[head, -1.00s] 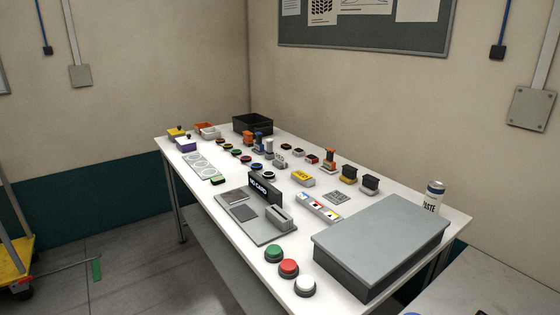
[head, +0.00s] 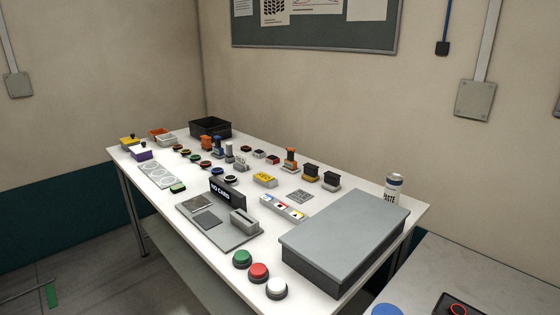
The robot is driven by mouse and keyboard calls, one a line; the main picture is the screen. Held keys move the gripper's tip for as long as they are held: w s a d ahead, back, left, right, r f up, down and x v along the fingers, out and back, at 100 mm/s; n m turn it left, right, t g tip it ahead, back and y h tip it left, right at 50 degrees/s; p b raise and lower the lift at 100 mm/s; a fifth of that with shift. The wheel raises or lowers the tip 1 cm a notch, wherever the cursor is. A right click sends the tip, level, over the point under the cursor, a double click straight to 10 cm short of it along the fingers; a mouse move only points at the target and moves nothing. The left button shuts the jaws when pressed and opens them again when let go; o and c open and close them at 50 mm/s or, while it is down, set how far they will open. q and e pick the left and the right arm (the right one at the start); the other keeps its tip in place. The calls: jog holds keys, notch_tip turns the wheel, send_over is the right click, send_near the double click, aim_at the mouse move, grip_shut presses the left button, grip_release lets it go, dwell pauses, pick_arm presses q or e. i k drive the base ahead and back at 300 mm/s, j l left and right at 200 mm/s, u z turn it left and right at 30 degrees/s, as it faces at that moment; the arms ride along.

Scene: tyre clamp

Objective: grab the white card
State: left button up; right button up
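I cannot make out a separate white card. A narrow light holder (head: 283,207) on the white table carries several small white-faced pieces with blue, red and yellow marks; I cannot tell whether one is the card. A grey card station (head: 219,225) lies in front of it, with a black sign (head: 226,191) reading "NO CARD" and a grey slotted block (head: 245,221). Neither of my grippers is in view.
A large grey lidded box (head: 345,238) fills the table's right end, with a paste can (head: 394,187) behind it. Green (head: 242,259), red (head: 259,272) and white (head: 277,288) buttons line the front edge. A black bin (head: 210,127) stands at the far end.

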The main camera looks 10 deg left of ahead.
aim_at(240, 159)
jog(key=i+j+z, duration=0.25)
jog(key=j+z, duration=0.2)
jog(key=j, duration=0.2)
jog(key=i+j+z, duration=0.25)
jog(key=j, duration=0.15)
jog(key=j+z, duration=0.2)
jog(key=j, duration=0.2)
jog(key=i+j, duration=0.15)
jog(key=j, duration=0.55)
jog(key=i+j+z, duration=0.1)
jog(key=j, duration=0.65)
jog(key=i+j, duration=0.15)
jog(key=j, duration=0.6)
jog(key=i+j+z, duration=0.15)
jog(key=j, duration=1.3)
